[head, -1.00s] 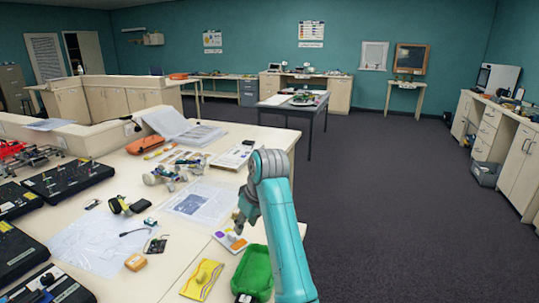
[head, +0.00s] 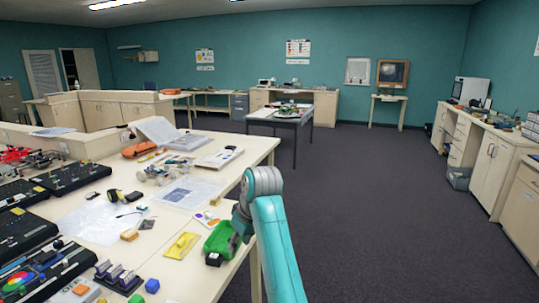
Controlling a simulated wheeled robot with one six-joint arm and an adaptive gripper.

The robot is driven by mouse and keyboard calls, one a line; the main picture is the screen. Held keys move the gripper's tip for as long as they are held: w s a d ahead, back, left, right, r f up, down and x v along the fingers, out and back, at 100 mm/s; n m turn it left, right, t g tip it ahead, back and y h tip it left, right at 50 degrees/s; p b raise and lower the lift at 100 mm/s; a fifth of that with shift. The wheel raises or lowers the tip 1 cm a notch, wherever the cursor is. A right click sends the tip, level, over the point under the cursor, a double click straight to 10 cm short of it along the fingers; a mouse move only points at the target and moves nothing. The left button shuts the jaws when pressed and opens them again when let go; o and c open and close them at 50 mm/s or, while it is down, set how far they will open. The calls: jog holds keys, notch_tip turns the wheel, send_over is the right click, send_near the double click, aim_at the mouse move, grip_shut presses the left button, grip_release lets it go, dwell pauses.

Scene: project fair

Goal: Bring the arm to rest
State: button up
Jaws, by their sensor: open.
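My teal arm (head: 277,250) rises from the bottom of the head view and bends at a grey elbow joint (head: 262,181). From there it folds down and to the left. My gripper (head: 236,242) is small and dark at its end, open, with nothing visible between its fingers. The fingertips are hard to make out.
The cream worktable (head: 183,277) on the left holds black kits, papers, a yellow piece (head: 182,245) and small parts. Open dark carpet (head: 370,200) lies to the right. A dark table (head: 281,119) stands ahead. Cabinets (head: 492,165) line the right wall.

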jog(key=s+d+f+m+t, duration=0.1)
jog(key=s+d+f, duration=0.1)
jog(key=f, duration=0.6)
jog(key=s+d+f+m+t, duration=0.1)
jog(key=s+d+f, duration=0.15)
jog(key=f, duration=0.45)
jog(key=s+d+f+m, duration=0.1)
jog(key=d+f, duration=0.2)
jog(key=f, duration=0.5)
jog(key=s+d+f+m+t, duration=0.1)
jog(key=s+d+f, duration=0.25)
jog(key=s, duration=0.25)
jog(key=s+d+f+m+t+h, duration=0.1)
jog(key=s+d+f+t, duration=0.15)
jog(key=s+f, duration=0.3)
jog(key=s+d+f+m, duration=0.1)
jog(key=s+d+f, duration=0.3)
jog(key=s, duration=0.2)
jog(key=s+d+r+m+t+h, duration=0.1)
jog(key=s+d+r+t, duration=0.15)
jog(key=s, duration=0.85)
jog(key=s+d+r+m+t, duration=0.15)
jog(key=s+d, duration=0.25)
jog(key=s, duration=0.6)
jog(key=s+d+r+t+h, duration=0.1)
jog(key=s+d+r+t, duration=0.1)
jog(key=s+r, duration=1.3)
jog(key=shift+d+r+m, duration=0.2)
jog(key=shift+r+m, duration=0.1)
jog(key=shift+m, duration=0.15)
